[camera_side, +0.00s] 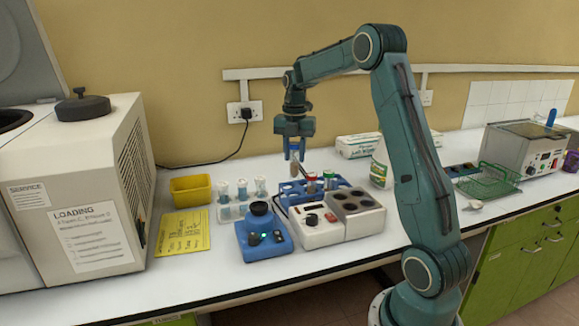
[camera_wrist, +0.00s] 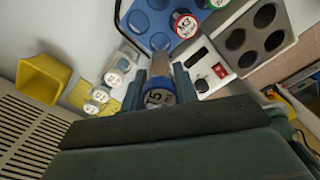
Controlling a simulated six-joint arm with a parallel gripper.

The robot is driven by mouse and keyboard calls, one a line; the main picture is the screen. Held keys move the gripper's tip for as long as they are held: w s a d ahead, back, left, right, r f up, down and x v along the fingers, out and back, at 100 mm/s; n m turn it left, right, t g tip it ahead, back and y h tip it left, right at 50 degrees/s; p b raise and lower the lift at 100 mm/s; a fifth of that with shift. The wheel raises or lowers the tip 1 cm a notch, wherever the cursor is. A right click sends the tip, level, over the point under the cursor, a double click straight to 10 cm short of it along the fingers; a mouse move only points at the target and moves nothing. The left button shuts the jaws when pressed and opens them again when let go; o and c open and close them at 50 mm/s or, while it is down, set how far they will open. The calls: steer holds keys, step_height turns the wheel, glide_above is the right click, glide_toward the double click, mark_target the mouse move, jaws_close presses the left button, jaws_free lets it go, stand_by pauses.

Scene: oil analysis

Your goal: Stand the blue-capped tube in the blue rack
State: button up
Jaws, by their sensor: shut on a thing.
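My gripper (camera_side: 295,155) is shut on the blue-capped tube, with its fingers on either side of it. In the wrist view the tube's blue cap (camera_wrist: 158,97) faces the camera between the fingers. The tube (camera_side: 294,165) hangs roughly upright, its lower end near the back left of the blue rack in the side view; whether it is in a hole I cannot tell. The blue rack (camera_side: 291,198) stands on the bench and also shows in the wrist view (camera_wrist: 137,22). It holds a red-capped tube (camera_wrist: 183,24) and a green-capped tube (camera_wrist: 212,2).
A white block with dark wells (camera_side: 340,222) and a blue mixer (camera_side: 262,240) stand in front of the rack. A rack of white-capped tubes (camera_side: 241,195) is to the left, by a yellow tray (camera_side: 191,191). A white bottle (camera_side: 381,165) stands to the right.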

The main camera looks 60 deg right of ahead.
mark_target(294, 143)
steer(key=shift+f, duration=5)
steer(key=o, duration=1.2)
steer(key=shift+c, duration=0.2)
steer(key=shift+r, duration=0.1)
step_height(294, 143, up, 13)
steer(key=shift+r, duration=0.35)
steer(key=shift+a, duration=0.15)
